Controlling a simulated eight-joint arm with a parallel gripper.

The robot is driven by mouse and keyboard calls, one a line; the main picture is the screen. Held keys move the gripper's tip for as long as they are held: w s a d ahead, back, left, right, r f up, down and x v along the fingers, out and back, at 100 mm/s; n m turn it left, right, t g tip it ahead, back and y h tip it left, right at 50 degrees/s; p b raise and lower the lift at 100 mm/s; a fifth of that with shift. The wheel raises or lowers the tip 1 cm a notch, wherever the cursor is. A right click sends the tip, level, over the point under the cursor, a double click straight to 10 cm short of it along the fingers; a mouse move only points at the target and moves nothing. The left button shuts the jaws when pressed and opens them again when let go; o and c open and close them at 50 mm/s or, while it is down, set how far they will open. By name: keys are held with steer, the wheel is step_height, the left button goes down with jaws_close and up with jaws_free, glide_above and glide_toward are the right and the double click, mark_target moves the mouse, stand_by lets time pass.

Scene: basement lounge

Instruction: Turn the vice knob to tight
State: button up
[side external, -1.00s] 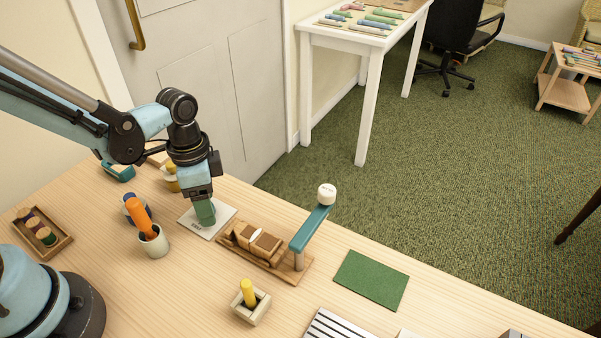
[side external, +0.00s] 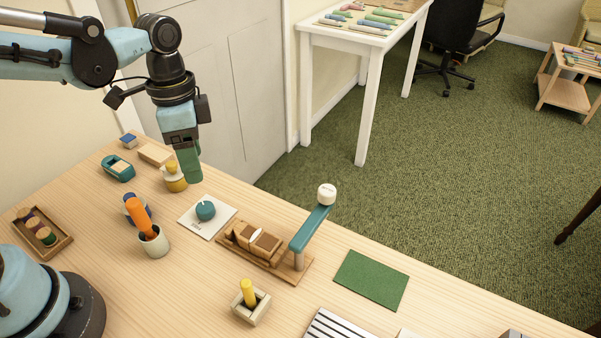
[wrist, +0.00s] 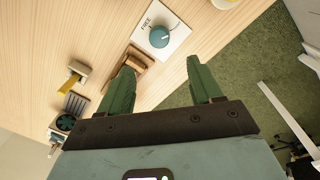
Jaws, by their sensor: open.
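The teal round knob (side external: 205,210) sits on a white plate (side external: 222,220) on the wooden table. In the wrist view the knob (wrist: 159,37) is near the top, with the word FREE printed on the plate (wrist: 150,20) to its left. A pale pointer mark shows on the knob; I cannot tell for sure which label it points at. A wooden vice (side external: 256,243) stands to the right of the plate. My gripper (side external: 188,168), with green fingers, is above the table, up and left of the knob and apart from it. In the wrist view its fingers (wrist: 162,82) are open and empty.
A teal bar (side external: 308,230) with a white cap stands at the vice's right end. A yellow-topped object (side external: 174,178) is close to my gripper. A cup (side external: 154,243) with an orange handle stands left of the plate. A green mat (side external: 371,281) lies to the right.

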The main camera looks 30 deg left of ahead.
steer(key=shift+r, duration=0.8)
steer(key=shift+a, duration=0.1)
steer(key=a+n+t, duration=0.1)
steer(key=n+t, duration=0.1)
steer(key=s+a+n+t, duration=0.1)
steer(key=a+n+t, duration=0.1)
steer(key=n+t, duration=0.1)
steer(key=a+n+t, duration=0.1)
steer(key=n+t, duration=0.1)
steer(key=n, duration=0.1)
steer(key=shift+s+a+r+t+y, duration=0.2)
steer(key=shift+s+t+y, duration=0.1)
steer(key=shift+s+t, duration=0.1)
